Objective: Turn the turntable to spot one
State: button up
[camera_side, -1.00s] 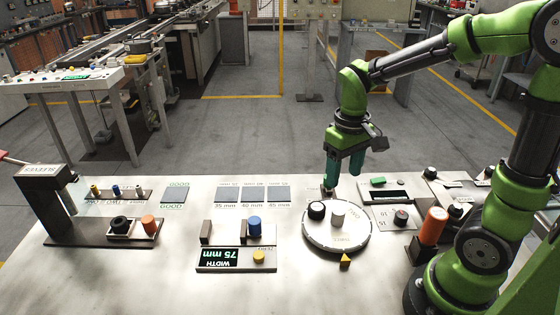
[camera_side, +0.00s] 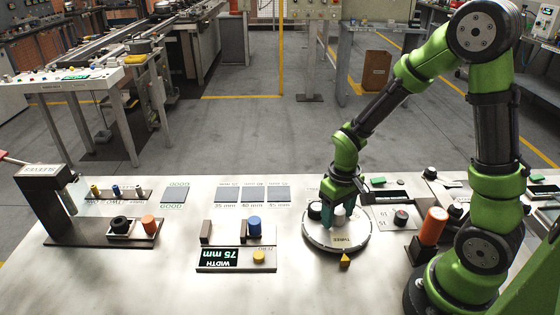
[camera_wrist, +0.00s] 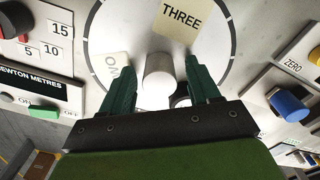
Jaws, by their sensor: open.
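The turntable (camera_side: 322,240) is a round white disc on the bench. A label reading THREE (camera_wrist: 181,14) lies on its front part, towards the yellow pointer (camera_side: 345,260). A label reading ONE (camera_wrist: 116,70) is partly hidden by a finger in the wrist view. A grey upright post (camera_wrist: 158,72) stands at the disc's middle. My gripper (camera_side: 339,213) is low over the disc, with its green fingers open on either side of the post. Gaps show between post and fingers in the wrist view. A black round part (camera_side: 315,210) sits on the disc left of my gripper.
The width gauge (camera_side: 218,258) with its blue knob (camera_side: 254,223) stands left of the turntable. Right of it are a panel with a dark knob (camera_side: 401,216) and an orange cylinder (camera_side: 434,226). The bench front is mostly clear.

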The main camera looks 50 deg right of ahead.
grip_shut()
